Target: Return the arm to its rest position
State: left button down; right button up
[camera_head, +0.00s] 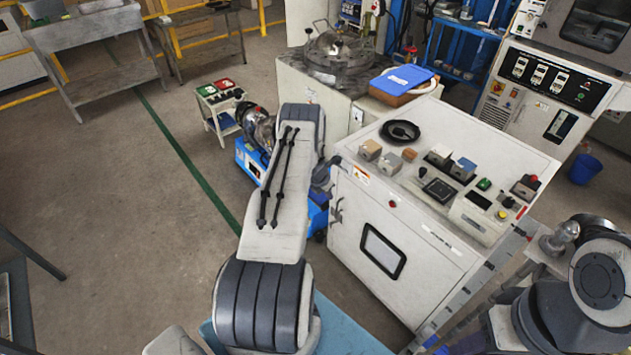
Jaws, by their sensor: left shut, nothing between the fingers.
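My left arm's large pale link (275,200) stands up through the middle of the view, with two dark rods along it and a dark ribbed joint at its lower end. My left gripper (334,205) shows only in small part, as dark pieces just right of the link, close to the left side of the white cabinet. It is shut and holds nothing. The rest of its wrist is hidden behind the link. Part of my right arm (600,280) shows at the lower right edge; its gripper is not in view.
The white cabinet (385,215) has blocks, a black round dish (400,131) and controls on top. A blue machine (252,158) and a small stand (222,112) lie behind the link. A grey bench (85,35) is far left. Open floor (120,210) fills the left.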

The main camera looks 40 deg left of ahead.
pick_arm(q)
jog(key=w+v, duration=0.1)
jog(key=v, duration=0.9)
jog(key=w+d+r+n+t+y, duration=0.2)
jog(key=w+d+r+n, duration=0.5)
jog(key=d+r, duration=0.4)
jog(key=s+d+r+n, duration=0.3)
jog(key=d+r+n, duration=0.5)
jog(key=d+r, duration=0.5)
jog(key=s+d+r+n+g, duration=0.1)
jog(key=s+d+r+n, duration=0.1)
jog(key=s+d+n, duration=0.35)
jog(key=s+d+r+n+g, duration=0.1)
jog(key=s+d+r+n, duration=0.1)
jog(key=s+d, duration=0.55)
jog(key=s+d+n+g+h, duration=0.1)
jog(key=s+d+n+g, duration=0.1)
jog(key=s, duration=0.9)
jog(key=s+d+n+g+h, duration=0.1)
jog(key=s+d+n, duration=0.3)
jog(key=s, duration=0.7)
jog(key=shift+s+d+r+g+h+b, duration=0.2)
jog(key=shift+s+r+g+h+b, duration=0.15)
jog(key=shift+g, duration=0.35)
